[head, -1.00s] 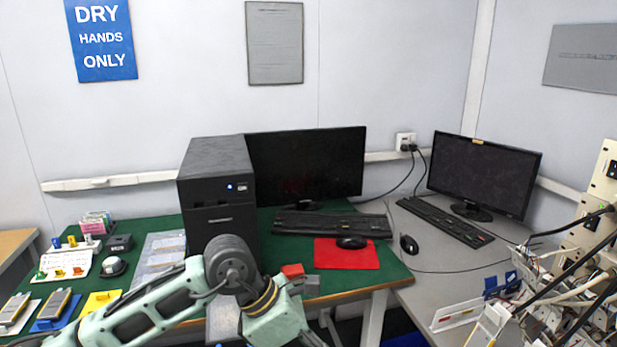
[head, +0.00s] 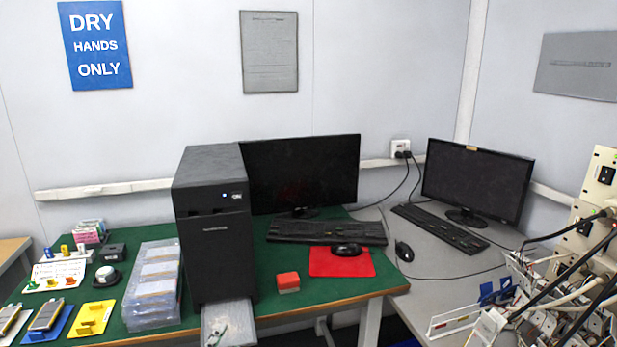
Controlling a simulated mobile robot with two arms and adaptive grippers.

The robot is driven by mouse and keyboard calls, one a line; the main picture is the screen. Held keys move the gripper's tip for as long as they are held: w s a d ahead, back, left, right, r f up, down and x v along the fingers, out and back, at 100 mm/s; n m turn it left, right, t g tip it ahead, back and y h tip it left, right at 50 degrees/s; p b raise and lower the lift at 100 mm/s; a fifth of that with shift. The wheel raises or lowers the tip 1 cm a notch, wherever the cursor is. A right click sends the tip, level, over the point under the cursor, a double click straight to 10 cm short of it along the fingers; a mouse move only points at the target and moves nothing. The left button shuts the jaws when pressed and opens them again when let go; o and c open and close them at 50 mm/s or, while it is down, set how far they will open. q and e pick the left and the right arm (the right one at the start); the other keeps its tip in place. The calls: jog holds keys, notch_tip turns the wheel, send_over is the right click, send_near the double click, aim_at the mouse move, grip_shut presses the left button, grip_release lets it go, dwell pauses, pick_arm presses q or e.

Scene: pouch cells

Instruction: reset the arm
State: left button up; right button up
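Neither of my arms nor grippers shows in the head view now. The green-topped table (head: 330,287) is unobstructed by any arm. On its left lie pouch cells in coloured holders: a blue holder (head: 37,334) with a cell on it and a yellow holder (head: 82,330). A stack of clear trays (head: 150,312) stands beside the black computer tower (head: 213,240). A red-topped block (head: 288,282) lies right of the tower.
A grey tray (head: 228,325) sticks out at the front of the tower. A monitor (head: 300,172), keyboard (head: 325,231) and mouse on a red mat (head: 342,264) fill the table's back right. Cabled equipment (head: 575,290) crowds the far right. A clear patch lies around the red-topped block.

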pick_arm(q)
jog(key=s+a+f+n+g, duration=0.25)
jog(key=s+f+g, duration=0.35)
jog(key=s+f, duration=0.55)
jog(key=s+a+f+n+g, duration=0.25)
jog(key=s+f+g, duration=0.5)
jog(key=s, duration=0.65)
notch_tip(320, 180, down, 28)
jog(key=s, duration=0.2)
jog(key=s+a+f+g+p, duration=0.1)
jog(key=s+a+f, duration=0.1)
jog(key=s+f, duration=1.1)
jog(key=s, duration=0.3)
jog(key=shift+a+f+y, duration=0.3)
jog(key=shift+f, duration=0.05)
